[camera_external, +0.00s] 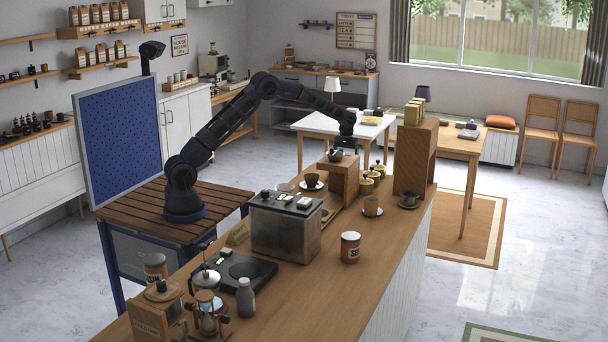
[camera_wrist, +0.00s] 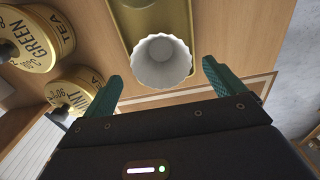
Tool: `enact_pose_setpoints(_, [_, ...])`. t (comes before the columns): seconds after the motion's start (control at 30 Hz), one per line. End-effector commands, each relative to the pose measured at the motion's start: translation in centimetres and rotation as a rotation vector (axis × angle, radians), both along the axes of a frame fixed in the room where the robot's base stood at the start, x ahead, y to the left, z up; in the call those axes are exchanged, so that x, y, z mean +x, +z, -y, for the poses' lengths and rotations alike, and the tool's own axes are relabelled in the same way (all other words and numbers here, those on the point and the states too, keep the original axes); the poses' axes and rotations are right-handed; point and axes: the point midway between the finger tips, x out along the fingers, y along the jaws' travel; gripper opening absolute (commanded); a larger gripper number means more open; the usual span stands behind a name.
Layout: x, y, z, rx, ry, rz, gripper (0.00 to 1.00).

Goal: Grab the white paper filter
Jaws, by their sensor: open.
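The white paper filter (camera_wrist: 161,62) is a fluted cup, open side facing the wrist camera. It sits at the end of a gold tray (camera_wrist: 122,30). My gripper (camera_wrist: 163,74) is open, with one teal finger to the left of the filter and one to the right. Both fingers look apart from the filter, and nothing is held. I cannot make out the filter in that view.
Gold tins labelled green tea (camera_wrist: 30,40) and mint (camera_wrist: 78,92) stand left of the filter. A tall wooden block (camera_external: 415,160) stands right of my gripper. A cup (camera_external: 372,205), a jar (camera_external: 350,247) and a metal machine (camera_external: 285,228) are nearer on the counter (camera_external: 385,262).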

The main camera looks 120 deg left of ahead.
Motion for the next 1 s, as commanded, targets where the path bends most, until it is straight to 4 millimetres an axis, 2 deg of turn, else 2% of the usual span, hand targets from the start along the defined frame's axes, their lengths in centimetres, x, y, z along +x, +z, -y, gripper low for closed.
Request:
enact_pose_setpoints(0.3, [-0.2, -4.1, 0.3, -0.002, 0.001, -0.001, 0.94])
enact_pose_setpoints(0.57, [-0.2, -4.4, 0.3, 0.000, 0.001, 0.000, 0.94])
enact_pose_setpoints(0.8, [-0.2, -4.4, 0.3, 0.000, 0.001, 0.000, 0.47])
enact_pose_setpoints(1.0, [-0.2, -4.4, 0.3, -0.001, 0.001, 0.000, 0.45])
